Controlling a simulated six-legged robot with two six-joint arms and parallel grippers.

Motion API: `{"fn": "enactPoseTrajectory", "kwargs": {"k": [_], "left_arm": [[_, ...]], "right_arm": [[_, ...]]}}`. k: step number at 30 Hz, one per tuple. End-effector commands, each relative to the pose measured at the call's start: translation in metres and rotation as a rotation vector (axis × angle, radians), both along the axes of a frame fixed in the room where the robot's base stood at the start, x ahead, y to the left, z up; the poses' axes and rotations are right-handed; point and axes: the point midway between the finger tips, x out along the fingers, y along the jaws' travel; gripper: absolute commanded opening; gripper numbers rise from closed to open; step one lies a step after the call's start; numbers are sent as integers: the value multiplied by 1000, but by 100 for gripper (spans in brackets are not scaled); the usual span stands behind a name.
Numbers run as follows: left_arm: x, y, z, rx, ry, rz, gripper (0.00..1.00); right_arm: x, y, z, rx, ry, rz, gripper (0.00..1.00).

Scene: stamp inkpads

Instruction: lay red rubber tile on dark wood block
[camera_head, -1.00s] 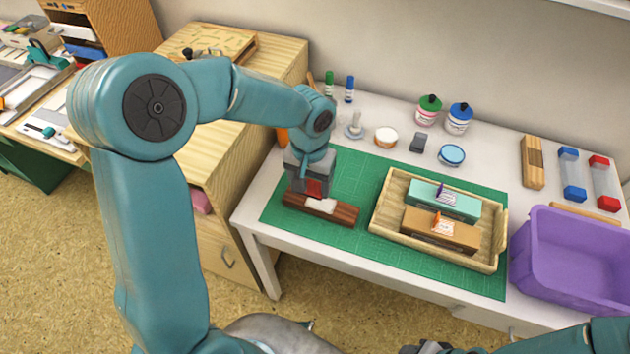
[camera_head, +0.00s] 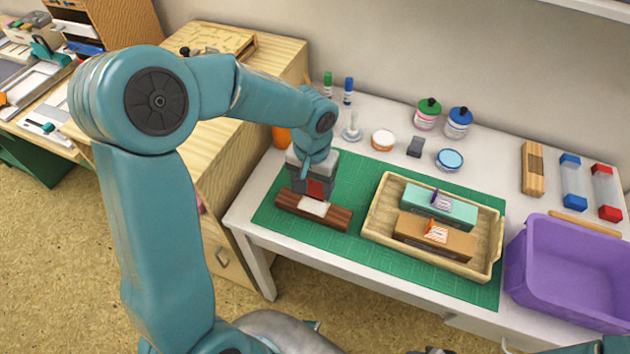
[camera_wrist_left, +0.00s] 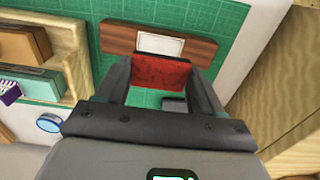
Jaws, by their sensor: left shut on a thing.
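My left gripper (camera_head: 316,188) is shut on the red rubber tile (camera_head: 317,187). It holds the tile upright on edge, just behind and seemingly above the dark wood block (camera_head: 335,216). The left wrist view shows the red tile (camera_wrist_left: 160,73) between the two fingers (camera_wrist_left: 163,82), beside the block (camera_wrist_left: 200,51). The block lies on the green mat with a white patch (camera_head: 313,206) on the middle of its top. I cannot tell whether tile and block touch. My right gripper cannot be made out in the head view.
A wooden tray (camera_head: 375,213) with a mint box (camera_head: 440,204) and a brown box (camera_head: 433,236) stands right of the block on the green mat (camera_head: 350,168). A purple bin (camera_head: 570,270) is farther right. Jars and bottles stand behind. Mat around the block is clear.

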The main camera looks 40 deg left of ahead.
Motion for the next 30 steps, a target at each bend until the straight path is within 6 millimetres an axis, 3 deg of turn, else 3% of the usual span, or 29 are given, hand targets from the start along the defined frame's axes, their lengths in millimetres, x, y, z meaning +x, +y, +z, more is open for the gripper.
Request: {"fn": "enactPoseTrajectory", "kwargs": {"k": [18, 30], "left_arm": [[3, -3, -55, 0, 0, -2, 38], [3, -2, -59, 0, 0, -2, 38]], "right_arm": [[0, 0, -50, 0, 0, 0, 43], [0, 0, -52, 0, 0, 0, 43]]}}
